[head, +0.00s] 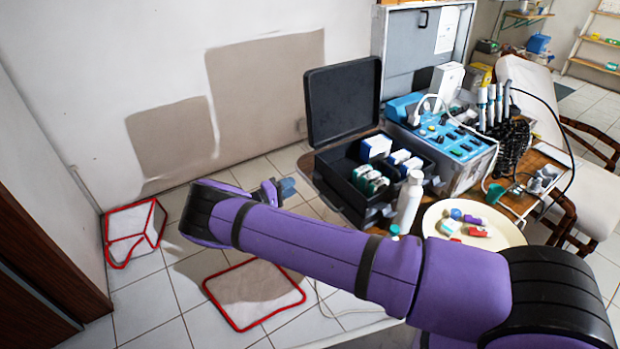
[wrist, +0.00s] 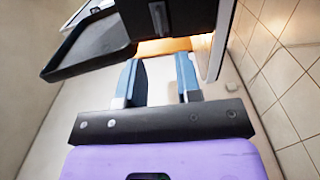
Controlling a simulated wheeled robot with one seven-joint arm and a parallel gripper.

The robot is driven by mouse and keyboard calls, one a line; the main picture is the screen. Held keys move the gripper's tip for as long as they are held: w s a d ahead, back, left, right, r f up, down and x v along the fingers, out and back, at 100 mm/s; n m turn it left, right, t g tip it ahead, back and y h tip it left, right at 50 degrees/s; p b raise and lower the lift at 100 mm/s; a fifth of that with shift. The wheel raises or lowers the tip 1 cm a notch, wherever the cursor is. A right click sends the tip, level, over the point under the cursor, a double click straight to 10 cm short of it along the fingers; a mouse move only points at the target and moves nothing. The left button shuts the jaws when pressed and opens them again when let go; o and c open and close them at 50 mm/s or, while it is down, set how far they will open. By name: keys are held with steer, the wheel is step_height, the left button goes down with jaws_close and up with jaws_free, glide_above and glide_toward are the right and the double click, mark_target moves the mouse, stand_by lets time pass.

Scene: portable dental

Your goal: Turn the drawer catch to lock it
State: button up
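My gripper (head: 279,190) is at the left side of the open black case (head: 335,193) in the head view, a short way from its wall. In the wrist view my gripper (wrist: 159,80) has its two blue fingers apart with nothing between them. Beyond the fingertips is a dark box side with a small ribbed metallic piece (wrist: 159,17) on it, which may be the drawer catch. I cannot tell which way it is turned. A gap separates the fingertips from it. No catch can be made out in the head view.
The case's raised lid (head: 342,100) stands behind it. A white bottle (head: 409,203), a round cream tray (head: 505,233) with small items and a blue dental unit (head: 452,150) stand to the right.

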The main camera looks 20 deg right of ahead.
mark_target(314, 176)
steer(key=x, duration=0.9)
jaws_close()
